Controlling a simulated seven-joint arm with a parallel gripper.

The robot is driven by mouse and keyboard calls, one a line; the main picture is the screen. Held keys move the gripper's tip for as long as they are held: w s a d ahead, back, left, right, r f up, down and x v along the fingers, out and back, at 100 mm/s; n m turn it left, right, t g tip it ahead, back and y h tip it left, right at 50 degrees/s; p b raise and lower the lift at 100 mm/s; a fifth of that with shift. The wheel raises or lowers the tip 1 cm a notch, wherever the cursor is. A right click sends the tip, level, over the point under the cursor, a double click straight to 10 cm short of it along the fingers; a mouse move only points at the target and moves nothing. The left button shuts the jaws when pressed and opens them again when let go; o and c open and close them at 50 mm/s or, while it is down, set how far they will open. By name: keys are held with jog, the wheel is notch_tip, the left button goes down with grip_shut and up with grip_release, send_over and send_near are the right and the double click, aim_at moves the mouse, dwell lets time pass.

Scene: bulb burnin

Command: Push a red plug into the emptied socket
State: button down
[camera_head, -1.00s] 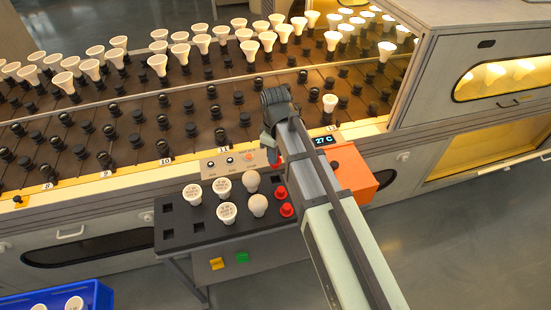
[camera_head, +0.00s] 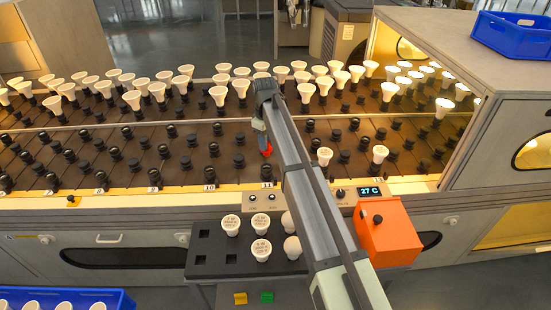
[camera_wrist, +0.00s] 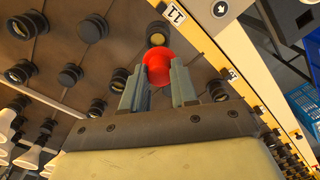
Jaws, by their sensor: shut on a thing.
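My gripper (camera_wrist: 157,90) is shut on a red plug (camera_wrist: 157,68), which sits between the two fingertips in the wrist view. In the head view the red plug (camera_head: 266,152) shows below the fingers, over the dark socket deck (camera_head: 225,172) near the row marked 11. In the wrist view a round black socket (camera_wrist: 157,34) with a brownish open middle lies just past the plug, near the 11 label (camera_wrist: 174,13). The plug partly covers its edge; I cannot tell whether they touch. Other sockets around it look dark or ring-shaped.
White bulbs (camera_head: 218,95) stand in several rows at the back of the deck. Two bulbs (camera_head: 324,155) (camera_head: 380,153) stand to the right. A dark tray with bulbs (camera_head: 230,225), an orange box (camera_head: 389,232) and a blue crate (camera_head: 120,298) are in front. My arm hides part of the tray.

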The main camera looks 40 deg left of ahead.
jog(key=shift+w+a+r, duration=0.1)
jog(key=shift+w+a, duration=0.3)
jog(key=shift+a, duration=0.15)
jog(key=shift+s+d+m, duration=0.1)
jog(key=shift+d+m, duration=0.05)
jog(key=shift+m, duration=0.35)
jog(key=shift+f, duration=2.45)
jog(key=shift+f, duration=1.95)
jog(key=c, duration=0.8)
grip_release()
notch_tip(320, 180, up, 14)
jog(key=shift+f, duration=0.1)
jog(key=shift+d, duration=0.1)
